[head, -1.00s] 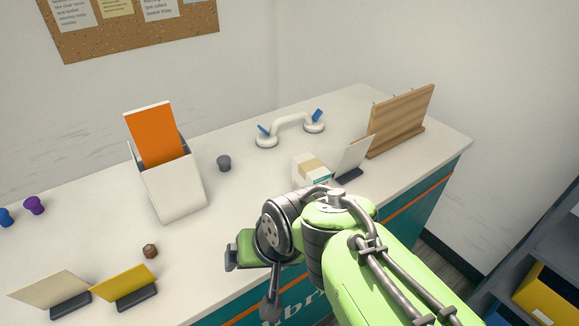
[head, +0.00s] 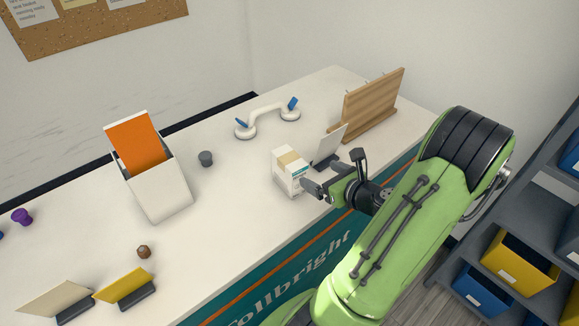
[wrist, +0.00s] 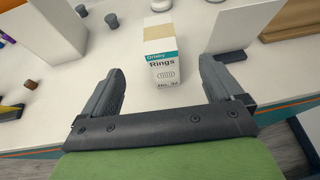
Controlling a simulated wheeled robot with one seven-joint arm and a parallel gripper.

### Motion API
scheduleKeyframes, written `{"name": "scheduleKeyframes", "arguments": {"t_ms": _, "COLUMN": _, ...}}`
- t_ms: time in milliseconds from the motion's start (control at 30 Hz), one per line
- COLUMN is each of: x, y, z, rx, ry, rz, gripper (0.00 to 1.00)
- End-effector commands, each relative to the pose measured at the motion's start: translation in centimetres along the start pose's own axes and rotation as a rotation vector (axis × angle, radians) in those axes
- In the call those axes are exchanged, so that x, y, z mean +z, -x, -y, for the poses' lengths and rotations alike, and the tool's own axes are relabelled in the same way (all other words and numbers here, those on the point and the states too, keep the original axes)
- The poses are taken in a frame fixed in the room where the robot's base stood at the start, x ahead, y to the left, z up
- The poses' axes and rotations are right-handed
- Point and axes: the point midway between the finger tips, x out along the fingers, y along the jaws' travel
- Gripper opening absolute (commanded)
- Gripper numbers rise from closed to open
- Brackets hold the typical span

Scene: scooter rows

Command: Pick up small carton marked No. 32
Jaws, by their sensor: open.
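The small carton (head: 289,172) stands upright on the white counter, white with a tan top and a teal band. In the wrist view the carton (wrist: 162,62) shows "Rings" and small print at the bottom that seems to read No. 32. My gripper (head: 333,175) is open, just to the right of the carton in the head view. In the wrist view my gripper (wrist: 162,80) has its two fingers apart, with the carton between and slightly beyond their tips. Nothing is held.
A card in a dark stand (head: 328,147) stands close beside the carton. Behind are a wooden board (head: 372,105) and a white suction handle (head: 266,115). A white holder with an orange sheet (head: 155,185) stands left. Shelves with bins (head: 518,262) are at right.

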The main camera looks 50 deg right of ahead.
Motion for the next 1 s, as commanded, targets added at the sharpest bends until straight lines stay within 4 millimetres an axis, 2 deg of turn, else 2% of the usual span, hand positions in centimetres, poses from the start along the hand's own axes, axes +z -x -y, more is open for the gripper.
{"name": "scheduleKeyframes", "arguments": {"t_ms": 67, "x": -0.1, "y": -0.9, "z": 0.1, "rx": -0.002, "ry": -0.015, "rz": 0.006, "gripper": 0.94}}
{"name": "scheduleKeyframes", "arguments": {"t_ms": 400, "x": -0.1, "y": -9.0, "z": 0.0, "rx": 0.002, "ry": -0.007, "rz": 0.003, "gripper": 0.94}}
{"name": "scheduleKeyframes", "arguments": {"t_ms": 567, "x": -0.1, "y": -10.9, "z": 0.0, "rx": 0.0, "ry": -0.006, "rz": 0.003, "gripper": 0.94}}
{"name": "scheduleKeyframes", "arguments": {"t_ms": 800, "x": 0.1, "y": -15.1, "z": 0.0, "rx": 0.001, "ry": -0.005, "rz": 0.004, "gripper": 0.94}}
{"name": "scheduleKeyframes", "arguments": {"t_ms": 1000, "x": 0.0, "y": -15.7, "z": 0.1, "rx": -0.002, "ry": -0.007, "rz": 0.002, "gripper": 0.94}}
